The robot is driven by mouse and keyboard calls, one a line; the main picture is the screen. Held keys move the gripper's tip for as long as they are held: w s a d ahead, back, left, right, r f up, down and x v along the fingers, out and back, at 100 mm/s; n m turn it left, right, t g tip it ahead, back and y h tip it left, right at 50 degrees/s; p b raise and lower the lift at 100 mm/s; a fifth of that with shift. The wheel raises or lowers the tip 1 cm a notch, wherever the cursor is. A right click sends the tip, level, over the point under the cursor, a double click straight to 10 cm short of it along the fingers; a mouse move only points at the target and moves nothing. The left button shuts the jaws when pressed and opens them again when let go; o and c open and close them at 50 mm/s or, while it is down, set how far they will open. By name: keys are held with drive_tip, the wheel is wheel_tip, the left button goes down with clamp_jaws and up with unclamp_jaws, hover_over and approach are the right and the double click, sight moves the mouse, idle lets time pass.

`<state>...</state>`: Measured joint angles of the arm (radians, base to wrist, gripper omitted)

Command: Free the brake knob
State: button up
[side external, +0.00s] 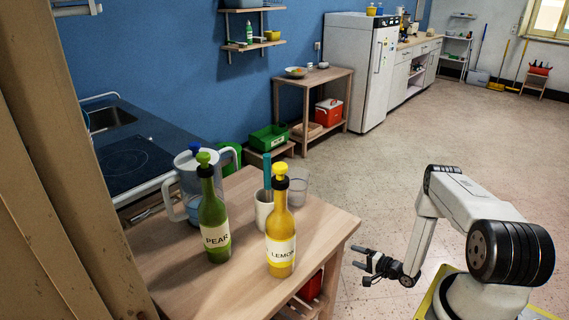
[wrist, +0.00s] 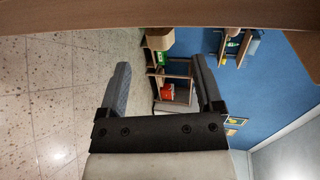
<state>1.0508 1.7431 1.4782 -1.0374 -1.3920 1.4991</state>
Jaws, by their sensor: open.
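I cannot make out a brake knob in either view. My gripper (side external: 357,258) is in the side external view, to the right of the wooden table and apart from it. In the wrist view my gripper (wrist: 160,64) has its two fingers spread wide with nothing between them. A green PEAR bottle (side external: 213,218) with a green cap and a yellow LEMON bottle (side external: 280,232) with a yellow cap stand upright on the wooden table (side external: 225,295).
A clear jug (side external: 188,185), a white cup (side external: 263,212) holding a teal item, and a glass (side external: 299,188) stand behind the bottles. A brown post (side external: 60,170) fills the left edge. Open floor (side external: 390,165) lies between my arm and the white fridge (side external: 360,70).

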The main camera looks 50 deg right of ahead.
sight(345, 252)
drive_tip(key=shift+x, duration=3.25)
clamp_jaws()
drive_tip(key=shift+t, duration=0.7)
drive_tip(key=shift+a+t, duration=0.1)
drive_tip(key=shift+t, duration=2.3)
